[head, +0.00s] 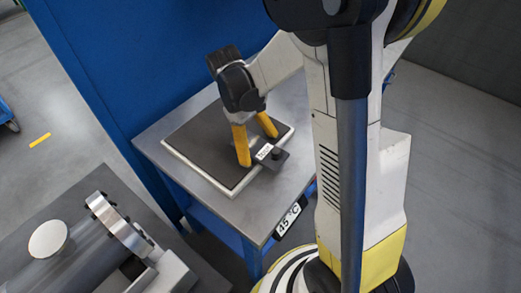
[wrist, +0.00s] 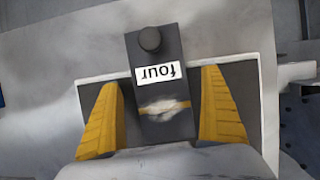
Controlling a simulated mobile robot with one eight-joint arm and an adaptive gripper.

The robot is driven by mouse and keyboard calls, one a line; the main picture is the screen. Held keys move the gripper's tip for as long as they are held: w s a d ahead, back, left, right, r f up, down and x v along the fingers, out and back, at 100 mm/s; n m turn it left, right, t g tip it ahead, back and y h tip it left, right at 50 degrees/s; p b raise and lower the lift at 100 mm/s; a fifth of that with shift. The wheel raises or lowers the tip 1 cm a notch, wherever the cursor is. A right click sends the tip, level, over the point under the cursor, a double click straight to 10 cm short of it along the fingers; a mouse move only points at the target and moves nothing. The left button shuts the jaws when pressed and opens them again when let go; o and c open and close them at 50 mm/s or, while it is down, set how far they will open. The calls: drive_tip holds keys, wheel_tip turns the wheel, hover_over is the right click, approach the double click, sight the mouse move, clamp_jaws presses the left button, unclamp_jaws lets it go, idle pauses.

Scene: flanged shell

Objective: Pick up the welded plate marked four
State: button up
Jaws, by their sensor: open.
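The welded plate (wrist: 148,50) is a dark rectangle with a round knob at one end, a white label reading "four" and a rough pale weld bead across it. In the wrist view it lies between the two yellow fingers of my gripper (wrist: 163,113), with a gap on each side. In the head view the plate (head: 277,161) sits at the front right edge of the dark mat (head: 203,141), partly past its pale border. My gripper (head: 257,147) is open above it, fingers pointing down. Finger height over the plate is hard to tell.
The mat lies on a grey metal table (head: 165,130) with a blue frame and a "45 °C" sign (head: 290,219) at its front edge. A blue panel (head: 140,50) stands behind. A flanged metal shell (head: 118,226) lies on another bench at lower left. The rest of the mat is bare.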

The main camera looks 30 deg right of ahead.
drive_tip(key=shift+f, duration=0.25)
idle(0.4)
drive_tip(key=c, duration=1.5)
